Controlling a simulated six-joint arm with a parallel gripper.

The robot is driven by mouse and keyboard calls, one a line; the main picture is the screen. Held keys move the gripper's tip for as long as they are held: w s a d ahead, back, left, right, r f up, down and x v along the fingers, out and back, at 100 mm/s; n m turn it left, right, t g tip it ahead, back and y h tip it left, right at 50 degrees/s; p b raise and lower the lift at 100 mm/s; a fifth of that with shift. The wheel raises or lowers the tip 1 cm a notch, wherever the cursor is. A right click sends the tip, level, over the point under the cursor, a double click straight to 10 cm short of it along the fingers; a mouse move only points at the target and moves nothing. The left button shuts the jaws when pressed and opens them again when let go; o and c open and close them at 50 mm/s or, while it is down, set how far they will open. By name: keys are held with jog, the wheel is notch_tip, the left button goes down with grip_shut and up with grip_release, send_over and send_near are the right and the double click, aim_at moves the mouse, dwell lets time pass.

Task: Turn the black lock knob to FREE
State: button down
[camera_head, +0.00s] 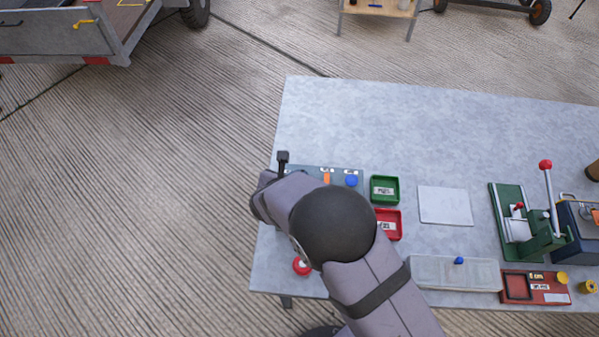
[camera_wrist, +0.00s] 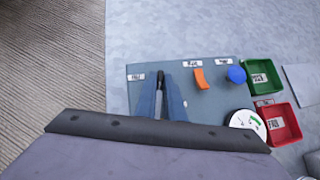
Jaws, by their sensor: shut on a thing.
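In the wrist view, the black lock knob (camera_wrist: 160,75) shows as a small dark piece at the tips of my gripper (camera_wrist: 160,88). My gripper's two blue-grey fingers are shut on it. The knob is on the left part of a grey-blue panel (camera_wrist: 211,102), right of a small white label (camera_wrist: 136,77). The label's text is too small to read, and the knob's pointing direction is hidden. In the head view, my arm covers the knob and fingers; the panel's upper edge (camera_head: 310,170) shows behind it.
The panel also carries an orange lever (camera_wrist: 200,78), a blue knob (camera_wrist: 236,74) and a round gauge (camera_wrist: 244,121). A green tray (camera_head: 385,190) and a red tray (camera_head: 389,225) stand right of it. A red button (camera_head: 302,265) is near the front. The table's back is clear.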

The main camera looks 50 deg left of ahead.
jog(key=shift+s+a+m+t+h, duration=0.1)
jog(key=shift+a+m+t+h, duration=0.15)
jog(key=shift+m+h, duration=0.4)
jog(key=m+h+b, duration=0.2)
jog(key=m, duration=0.1)
jog(key=shift+a+f+t, duration=0.15)
jog(key=shift+f+t, duration=0.15)
jog(key=shift+t, duration=0.05)
jog(key=m+h+b, duration=0.2)
jog(key=b, duration=0.2)
jog(key=shift+a+m, duration=0.1)
jog(key=shift+m, duration=0.25)
jog(key=shift+r+m+h+b, duration=0.1)
jog(key=shift+m+h+b, duration=0.45)
jog(key=shift+b, duration=0.45)
jog(key=shift+r+m+b, duration=0.15)
jog(key=shift+m+b, duration=0.3)
jog(key=shift+b, duration=0.15)
jog(key=shift+r, duration=0.15)
jog(key=c, duration=1.9)
grip_release()
jog(key=shift+o, duration=0.2)
jog(key=shift+a, duration=0.1)
